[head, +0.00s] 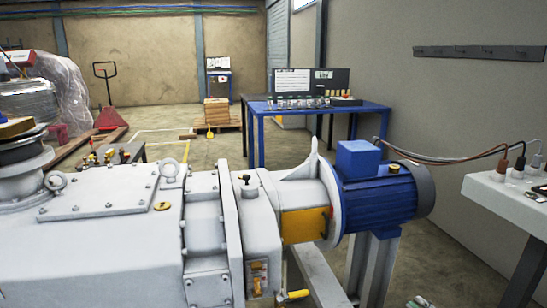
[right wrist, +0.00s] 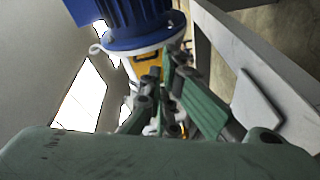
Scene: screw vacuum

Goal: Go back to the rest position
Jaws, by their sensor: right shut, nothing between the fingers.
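The grey screw vacuum pump (head: 110,235) fills the lower left of the head view. Its blue motor (head: 385,200) is at the right end, behind an orange-yellow guard (head: 304,225). In the right wrist view the blue motor (right wrist: 125,22) and the orange guard (right wrist: 148,67) show beyond my right gripper (right wrist: 165,85). That gripper is shut and empty, with green-grey fingers, and it appears apart from the pump. In the head view only a small part of it (head: 420,301) shows at the bottom edge, below the motor. My left gripper is in neither view.
A white table (head: 505,200) with cables plugged in stands at the right. Grey support legs (head: 372,265) stand under the motor. Open floor (head: 460,240) lies between the motor and the white table.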

